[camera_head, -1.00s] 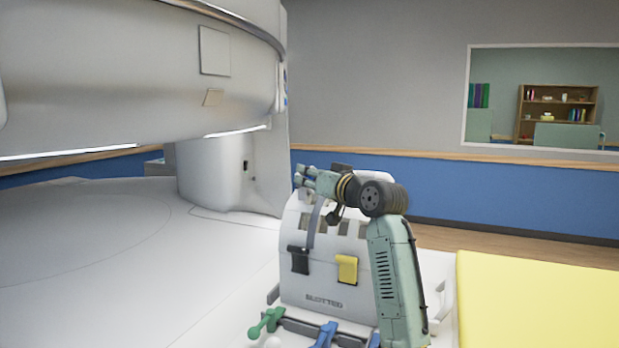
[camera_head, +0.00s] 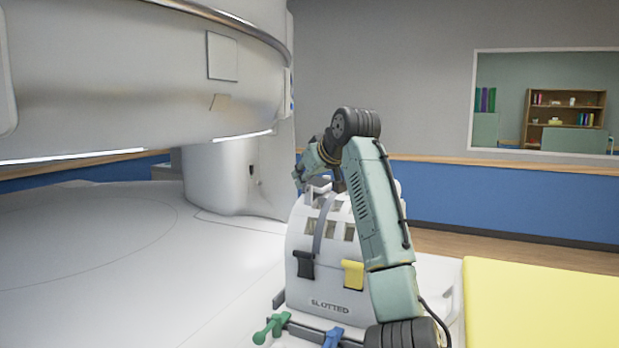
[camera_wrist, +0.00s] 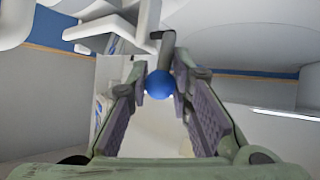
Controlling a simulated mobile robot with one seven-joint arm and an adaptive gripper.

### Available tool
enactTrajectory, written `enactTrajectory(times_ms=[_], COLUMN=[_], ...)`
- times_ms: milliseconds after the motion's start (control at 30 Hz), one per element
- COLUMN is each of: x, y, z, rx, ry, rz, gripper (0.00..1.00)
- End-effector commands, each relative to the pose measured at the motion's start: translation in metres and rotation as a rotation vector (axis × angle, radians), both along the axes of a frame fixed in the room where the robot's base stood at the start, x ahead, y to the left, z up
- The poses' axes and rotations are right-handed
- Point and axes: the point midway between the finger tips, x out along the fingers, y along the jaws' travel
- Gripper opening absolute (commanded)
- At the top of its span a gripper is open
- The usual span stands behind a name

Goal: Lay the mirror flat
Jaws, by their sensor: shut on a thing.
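A white head coil (camera_head: 325,279) marked SLOTTED stands upright on the table, with slots near its top and a grey strap down its front. My gripper (camera_wrist: 159,88) is at the top of the coil in the head view, partly hidden by my arm. In the wrist view its fingers are closed about a blue ball-shaped knob (camera_wrist: 159,83). A dark grey bent rod (camera_wrist: 167,48) shows just beyond the knob. I cannot make out the mirror's face or tell its tilt.
A black clip (camera_head: 304,264) and a yellow clip (camera_head: 353,274) hang on the coil's front. A green lever (camera_head: 270,328) and a blue lever (camera_head: 333,337) are at its base. The magnet's upper part (camera_head: 130,80) overhangs at left. A yellow pad (camera_head: 540,305) lies at right.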

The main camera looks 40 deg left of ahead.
Motion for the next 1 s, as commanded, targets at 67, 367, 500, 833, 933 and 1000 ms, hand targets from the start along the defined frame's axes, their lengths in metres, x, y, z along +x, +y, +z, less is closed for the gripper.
enactTrajectory(times_ms=[67,367,500,833,933,1000], x=[-0.0014,-0.0017,-0.0017,-0.0016,-0.0016,-0.0016], y=[0.0028,0.0061,0.0062,0.0063,0.0063,0.0063], z=[0.0008,-0.0001,0.0000,-0.0003,-0.0003,-0.0002], rx=[-0.040,-0.124,-0.133,-0.135,-0.134,-0.133], ry=[-0.009,-0.030,-0.032,-0.032,-0.032,-0.032], rz=[0.000,0.001,0.001,0.001,0.001,0.001], gripper=[0.00,0.00,0.00,0.20,0.27,0.32])
